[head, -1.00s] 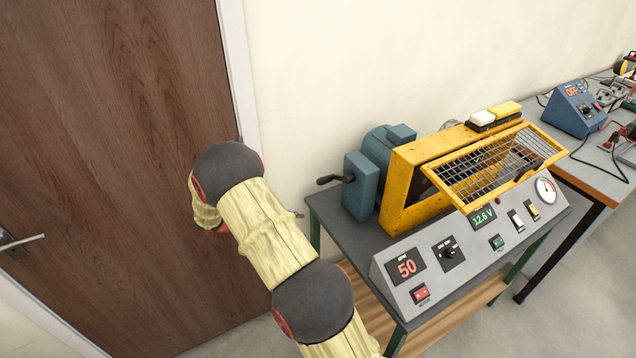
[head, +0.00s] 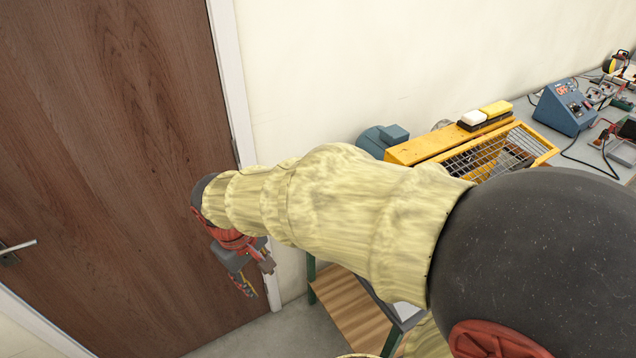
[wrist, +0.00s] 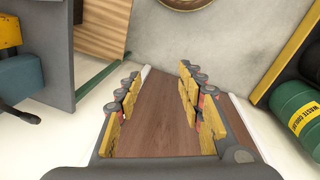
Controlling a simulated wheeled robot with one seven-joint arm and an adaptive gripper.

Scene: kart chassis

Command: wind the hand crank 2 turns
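The hand crank's dark handle (wrist: 20,113) shows at the left edge of the wrist view, beside the teal housing (wrist: 18,74) it belongs to. In the head view, my arm hides the crank; only the top of the blue machine (head: 378,138) shows behind the arm. My gripper (head: 258,277) is in front of the wooden door, left of the bench, pointing down and to the right. In the wrist view, my gripper (wrist: 158,82) has its two yellow-padded fingers wide apart with nothing between them. It is clear of the crank.
The yellow machine frame (head: 430,145) with its mesh guard (head: 500,150) stands right of the blue machine. A blue power supply (head: 565,105) sits on the far bench. The wrist view shows a green waste coolant drum (wrist: 298,110) at right. Space before the door (head: 100,150) looks free.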

